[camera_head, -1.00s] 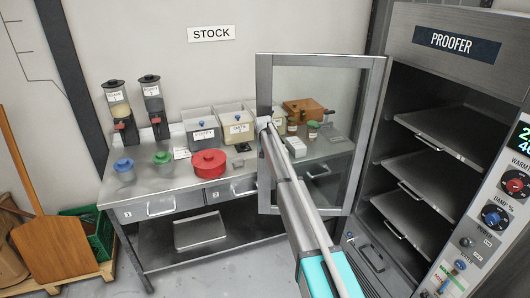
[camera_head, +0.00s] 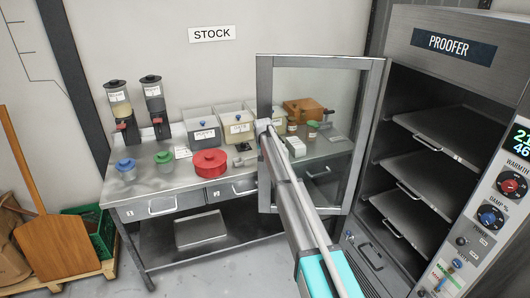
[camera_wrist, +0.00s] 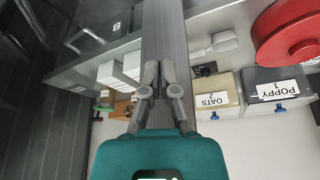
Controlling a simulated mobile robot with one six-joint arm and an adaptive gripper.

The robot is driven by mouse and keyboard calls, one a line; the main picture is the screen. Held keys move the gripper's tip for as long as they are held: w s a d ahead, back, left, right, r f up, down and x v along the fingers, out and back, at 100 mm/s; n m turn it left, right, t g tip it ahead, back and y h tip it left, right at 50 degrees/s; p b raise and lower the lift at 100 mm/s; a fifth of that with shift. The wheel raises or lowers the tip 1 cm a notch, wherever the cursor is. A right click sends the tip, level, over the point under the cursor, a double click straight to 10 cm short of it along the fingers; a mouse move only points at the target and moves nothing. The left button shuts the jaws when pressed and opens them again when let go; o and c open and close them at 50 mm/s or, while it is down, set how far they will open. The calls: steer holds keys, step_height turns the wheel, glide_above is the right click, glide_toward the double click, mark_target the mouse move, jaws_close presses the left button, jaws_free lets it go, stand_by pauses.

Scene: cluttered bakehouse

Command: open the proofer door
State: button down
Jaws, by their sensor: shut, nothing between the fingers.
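The proofer (camera_head: 450,18) stands at the right in the head view with its front open and its shelves showing. Its glass door (camera_head: 320,62) is swung well out to the left, in a grey metal frame. My gripper (camera_head: 264,124) is at the door's free left edge, with my arm reaching across in front of the glass. In the wrist view my gripper (camera_wrist: 155,72) has its fingers closed together over the door's frame strip (camera_wrist: 163,25), with nothing between them. Whether the fingertips touch the frame cannot be told.
A steel bench (camera_head: 155,190) stands behind the door, with a red lidded pot (camera_head: 210,162), ingredient bins (camera_head: 238,126) and dispensers (camera_head: 120,112). A wooden peel (camera_head: 50,245) and a green crate (camera_head: 98,235) stand at the left. The proofer's control panel (camera_head: 480,220) is at the far right.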

steer(key=p+v, duration=0.7)
steer(key=v, duration=0.1)
steer(key=shift+s+r, duration=0.2)
steer(key=shift+r, duration=0.1)
steer(key=shift+s+d, duration=0.1)
steer(key=shift+d, duration=0.05)
stand_by(0.3)
steer(key=s+d+f+g+b, duration=0.1)
steer(key=s+d+f+b, duration=0.2)
steer(key=s+d, duration=0.4)
steer(key=s+d+f+g+b, duration=0.1)
steer(key=s+d+f+b, duration=0.3)
steer(key=s, duration=2.1)
steer(key=s+d+f+g+b, duration=0.2)
steer(key=s+d+f+b, duration=0.2)
steer(key=s+d, duration=0.7)
steer(key=s+f, duration=0.2)
steer(key=s, duration=0.3)
